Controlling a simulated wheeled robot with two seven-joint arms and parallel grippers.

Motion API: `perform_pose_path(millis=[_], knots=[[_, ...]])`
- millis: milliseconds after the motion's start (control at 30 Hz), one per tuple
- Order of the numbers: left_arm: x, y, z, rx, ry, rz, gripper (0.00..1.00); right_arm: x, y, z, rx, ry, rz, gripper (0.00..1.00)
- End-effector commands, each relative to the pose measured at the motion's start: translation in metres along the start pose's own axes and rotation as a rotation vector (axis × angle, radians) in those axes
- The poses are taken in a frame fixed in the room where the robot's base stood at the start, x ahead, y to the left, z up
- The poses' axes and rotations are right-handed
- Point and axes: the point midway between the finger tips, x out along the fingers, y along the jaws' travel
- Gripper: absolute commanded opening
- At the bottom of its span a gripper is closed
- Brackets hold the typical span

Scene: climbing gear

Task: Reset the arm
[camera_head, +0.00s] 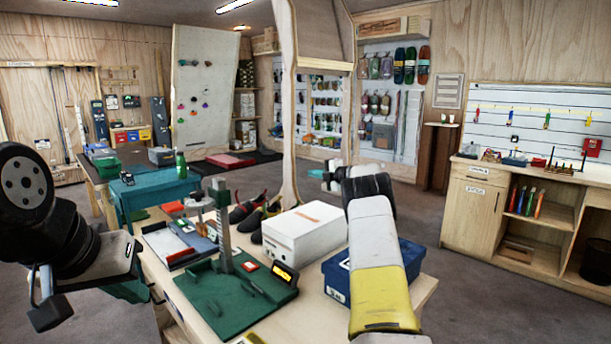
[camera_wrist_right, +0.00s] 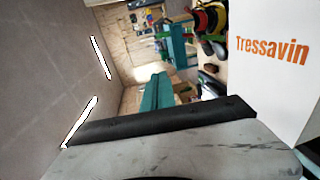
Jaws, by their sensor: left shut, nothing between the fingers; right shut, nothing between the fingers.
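My left arm comes in at the left edge. My left gripper (camera_head: 130,290) is low beside the table's left edge, its teal fingers partly hidden behind its grey body; it is shut and empty. My right arm reaches up from the bottom, right of centre. My right gripper (camera_head: 318,174) points left in the air above the white box (camera_head: 303,232); its teal fingers are shut with nothing between them. In the right wrist view the teal fingers (camera_wrist_right: 158,92) show together, and the white box (camera_wrist_right: 272,60) with orange lettering is at the right.
The table (camera_head: 222,322) holds a green base (camera_head: 232,300) with an upright post, a blue box (camera_head: 336,283), shoes (camera_head: 248,210) and a tray (camera_head: 168,245). A wooden post (camera_head: 288,110) rises behind. A workbench (camera_head: 470,205) stands at right, with open floor before it.

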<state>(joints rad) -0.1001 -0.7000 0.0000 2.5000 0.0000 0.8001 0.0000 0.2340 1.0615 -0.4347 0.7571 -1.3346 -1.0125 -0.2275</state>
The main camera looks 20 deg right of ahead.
Motion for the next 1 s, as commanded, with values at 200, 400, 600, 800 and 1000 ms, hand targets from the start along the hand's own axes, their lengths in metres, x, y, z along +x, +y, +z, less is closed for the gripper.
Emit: perform_pose_path(millis=[200,400,600,800,1000], knots=[[0.0,0.0,0.0,0.0,0.0,0.0,0.0,-0.03,0.001,0.001,0.0,-0.002,0.0,0.0],[0.0,0.0,0.0,0.0,0.0,0.0,0.0,-0.043,0.01,0.002,0.011,-0.02,0.013,0.0],[0.0,0.0,0.0,0.0,0.0,0.0,0.0,-0.073,0.088,0.016,0.153,-0.202,0.122,0.0],[0.0,0.0,0.0,0.0,0.0,0.0,0.0,-0.134,0.163,0.012,0.445,-0.438,0.245,0.0],[0.0,0.0,0.0,0.0,0.0,0.0,0.0,-0.198,0.184,-0.03,0.781,-0.602,0.287,0.0]])
